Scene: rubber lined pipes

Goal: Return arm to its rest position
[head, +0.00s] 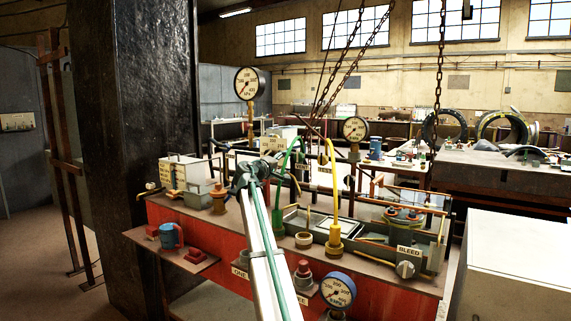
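My arm reaches from the bottom middle of the head view up over the red-fronted bench (205,262). My gripper (243,172) is the small dark shape at its far end, in front of the bench's back pipework. It is too small and cluttered there to tell whether its fingers are open or shut, or whether it touches anything. A green hose (280,185) and a yellow hose (335,200) rise from fittings just right of the arm.
Pressure gauges stand behind the bench (249,84) (355,129) and at its front (338,290). A blue mug (171,236) sits on a left side shelf. A dark column (135,120) is close on the left, a white cabinet (515,265) on the right. Chains (440,60) hang behind.

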